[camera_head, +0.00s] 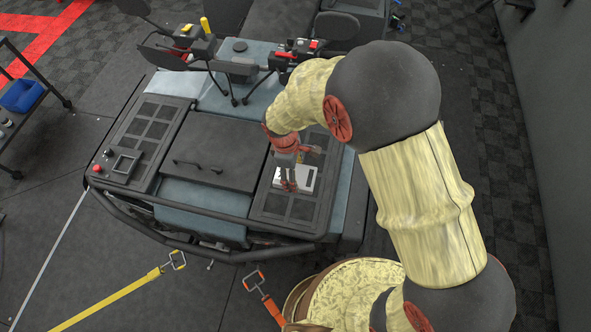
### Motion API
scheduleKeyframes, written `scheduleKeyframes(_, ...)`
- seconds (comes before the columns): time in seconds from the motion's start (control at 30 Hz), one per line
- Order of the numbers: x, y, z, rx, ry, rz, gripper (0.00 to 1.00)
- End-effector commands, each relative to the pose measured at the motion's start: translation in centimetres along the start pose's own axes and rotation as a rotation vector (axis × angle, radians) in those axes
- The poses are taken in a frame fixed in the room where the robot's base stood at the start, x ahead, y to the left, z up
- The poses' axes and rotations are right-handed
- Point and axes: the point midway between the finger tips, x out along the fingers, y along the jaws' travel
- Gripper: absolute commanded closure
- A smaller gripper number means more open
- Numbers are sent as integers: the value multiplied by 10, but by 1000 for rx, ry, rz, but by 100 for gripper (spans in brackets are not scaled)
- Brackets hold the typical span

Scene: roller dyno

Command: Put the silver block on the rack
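A silver-white block (308,181) lies on the right grated panel (271,209) of the dyno. A dark wheeled shelf (37,74) stands at the far left, cut off by the picture's edge. I cannot tell for sure if it is the rack.
A flat dark cover with handles (211,152) fills the dyno's middle. A second grated panel (147,131) with a red button lies left. Motorcycle mirrors and handlebars rise behind. Yellow (120,300) and orange (268,299) straps lie in front. A blue bin (22,96) sits on the shelf.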

Motion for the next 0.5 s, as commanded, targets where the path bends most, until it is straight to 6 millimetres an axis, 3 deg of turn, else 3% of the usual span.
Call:
scheduleKeyframes(0.23,37,29,-11,1,-1,-2,72)
scheduleKeyframes(0.5,50,40,-16,1,0,-1,72)
